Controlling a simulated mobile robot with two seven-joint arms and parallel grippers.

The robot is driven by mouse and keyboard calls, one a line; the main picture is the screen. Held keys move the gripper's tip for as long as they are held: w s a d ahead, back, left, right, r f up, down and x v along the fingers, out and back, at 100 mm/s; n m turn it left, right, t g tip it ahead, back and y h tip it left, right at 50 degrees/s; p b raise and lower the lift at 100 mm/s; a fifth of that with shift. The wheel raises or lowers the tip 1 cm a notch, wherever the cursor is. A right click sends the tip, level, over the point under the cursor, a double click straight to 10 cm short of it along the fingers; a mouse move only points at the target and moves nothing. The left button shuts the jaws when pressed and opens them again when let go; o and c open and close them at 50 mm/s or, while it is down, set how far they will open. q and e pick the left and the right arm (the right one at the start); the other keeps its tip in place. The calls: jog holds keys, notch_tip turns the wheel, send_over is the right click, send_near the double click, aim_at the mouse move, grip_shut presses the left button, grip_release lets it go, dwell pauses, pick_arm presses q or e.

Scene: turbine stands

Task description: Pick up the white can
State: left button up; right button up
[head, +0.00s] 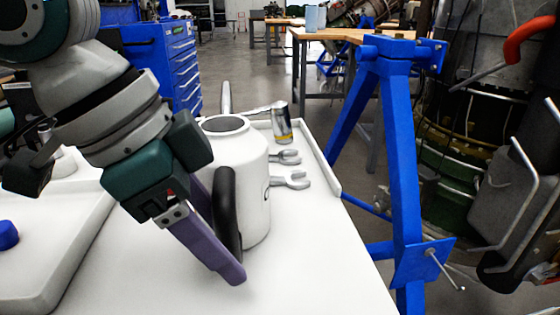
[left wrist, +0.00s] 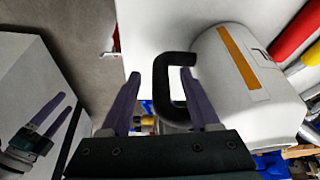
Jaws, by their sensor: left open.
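The white can (head: 250,190) stands upright on the white table, with a round opening on top and a black handle (head: 226,210) on its left side. My left gripper (head: 225,250) reaches down at the handle, with its purple fingers open. In the left wrist view the can (left wrist: 245,85) lies at right with an orange stripe on it. There the handle (left wrist: 162,95) shows between the two spread fingers of the left gripper (left wrist: 160,77). I cannot tell whether either finger touches the handle.
A blue stand (head: 400,170) rises beyond the right edge. The front of the table (head: 310,270) is clear.

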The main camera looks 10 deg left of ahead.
pick_arm(q)
grip_shut()
dwell(0.5)
dwell(0.9)
